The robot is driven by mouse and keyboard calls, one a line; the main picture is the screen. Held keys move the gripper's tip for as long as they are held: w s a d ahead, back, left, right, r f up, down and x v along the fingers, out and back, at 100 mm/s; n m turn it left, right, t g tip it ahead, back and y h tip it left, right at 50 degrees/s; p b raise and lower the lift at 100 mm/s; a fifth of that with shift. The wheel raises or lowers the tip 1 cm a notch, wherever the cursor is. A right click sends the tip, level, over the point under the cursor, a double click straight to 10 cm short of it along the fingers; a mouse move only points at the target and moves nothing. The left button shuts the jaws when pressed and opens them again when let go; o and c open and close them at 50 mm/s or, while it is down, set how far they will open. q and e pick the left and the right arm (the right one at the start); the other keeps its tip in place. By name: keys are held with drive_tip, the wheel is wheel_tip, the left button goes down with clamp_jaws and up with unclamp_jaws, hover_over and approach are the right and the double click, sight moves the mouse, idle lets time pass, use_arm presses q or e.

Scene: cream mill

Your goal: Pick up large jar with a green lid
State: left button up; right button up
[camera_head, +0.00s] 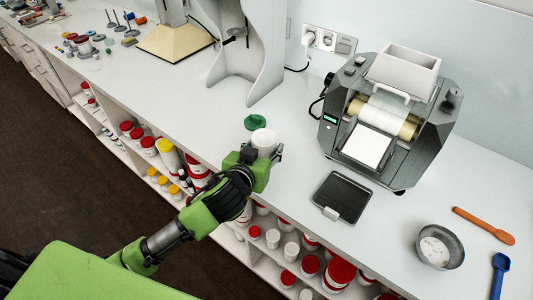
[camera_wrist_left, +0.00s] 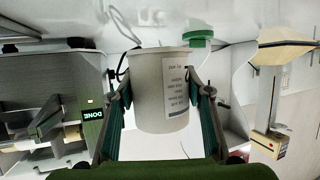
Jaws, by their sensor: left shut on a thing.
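A white jar (camera_head: 265,138) with a printed label stands upright at the front edge of the counter. No green lid shows on it; its top looks white. My left gripper (camera_head: 263,154) is shut around the jar's sides. The left wrist view shows the jar (camera_wrist_left: 160,90) upside down between the two fingers. A round green lid (camera_head: 255,122) lies on the counter just behind the jar, apart from it. The lid also shows in the left wrist view (camera_wrist_left: 198,38). My right gripper is not in view.
A grey mill (camera_head: 390,120) stands to the right, with a black flat scale (camera_head: 342,197) before it. A metal bowl (camera_head: 439,247), an orange spatula (camera_head: 484,225) and a blue scoop (camera_head: 499,274) lie farther right. Shelves below hold several red-lidded jars (camera_head: 341,271).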

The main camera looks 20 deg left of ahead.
use_arm(q)
drive_tip(key=s+r, duration=0.1)
drive_tip(key=s, duration=0.1)
drive_tip(key=s+r, duration=0.2)
drive_tip(key=s+r+b, duration=0.1)
drive_tip(key=s+r, duration=0.1)
drive_tip(key=shift+s+d, duration=0.15)
drive_tip(key=shift+s, duration=0.15)
drive_tip(key=p, duration=0.4)
approach(261, 148)
drive_tip(key=shift+w, duration=0.5)
